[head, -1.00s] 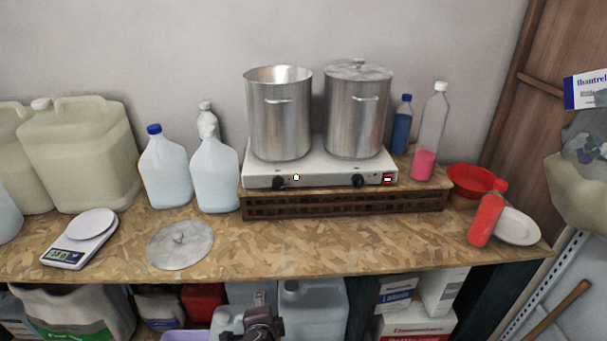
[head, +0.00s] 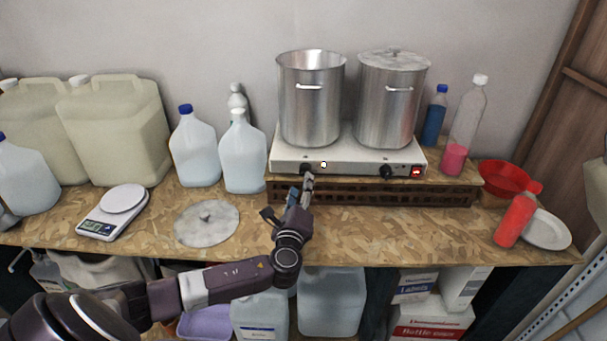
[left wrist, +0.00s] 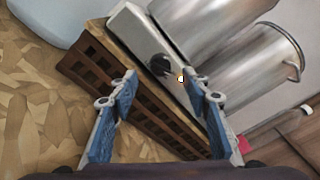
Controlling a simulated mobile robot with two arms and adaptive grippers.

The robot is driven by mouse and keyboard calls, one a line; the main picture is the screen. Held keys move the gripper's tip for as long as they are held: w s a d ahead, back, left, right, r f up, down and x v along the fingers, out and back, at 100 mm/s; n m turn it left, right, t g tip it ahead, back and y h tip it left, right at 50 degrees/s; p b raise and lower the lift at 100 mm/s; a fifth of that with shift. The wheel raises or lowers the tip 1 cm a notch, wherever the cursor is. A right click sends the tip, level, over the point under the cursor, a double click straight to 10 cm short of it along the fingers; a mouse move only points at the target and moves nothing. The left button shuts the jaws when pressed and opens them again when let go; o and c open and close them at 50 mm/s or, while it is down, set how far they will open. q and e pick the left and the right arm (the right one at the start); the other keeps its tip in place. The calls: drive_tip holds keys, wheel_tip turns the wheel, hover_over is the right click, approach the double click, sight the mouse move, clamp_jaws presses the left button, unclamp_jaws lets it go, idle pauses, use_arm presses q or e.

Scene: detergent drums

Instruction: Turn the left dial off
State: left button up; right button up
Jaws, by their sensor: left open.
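The white two-burner hot plate (head: 345,160) stands on a dark slatted base on the bench. Its left dial (head: 306,168) is a black knob on the front, partly behind my gripper in the head view; it shows clearly in the left wrist view (left wrist: 160,66). The right dial (head: 386,172) is beside a lit red switch (head: 416,171). My left gripper (head: 290,200) is in front of the hot plate, just below the left dial. In the left wrist view the gripper (left wrist: 163,85) has its blue-padded fingers apart and empty, with the dial beyond and between the tips. My right gripper is not seen.
An open steel pot (head: 311,105) and a lidded pot (head: 391,105) stand on the burners. Water jugs (head: 243,160) are left of the hot plate. A loose lid (head: 207,222) and a scale (head: 113,210) lie on the bench.

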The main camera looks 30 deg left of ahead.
sight(303, 175)
use_arm(q)
drive_tip(key=shift+p+x, duration=0.7)
drive_tip(key=shift+x, duration=2.35)
drive_tip(key=c, duration=1.2)
drive_tip(key=shift+o, duration=0.2)
drive_tip(key=shift+f+n+y+b, duration=0.15)
drive_tip(key=shift+n+y+b, duration=0.1)
drive_tip(key=shift+n+b, duration=2.6)
drive_tip(key=shift+f+n+y+b, duration=0.1)
drive_tip(key=shift+n+y+b, duration=0.2)
drive_tip(key=shift+n+b, duration=2.55)
drive_tip(key=shift+f+n+y+b, duration=0.2)
drive_tip(key=shift+n+b, duration=1.4)
drive_tip(key=shift+b, duration=2.45)
drive_tip(key=shift+r, duration=0.1)
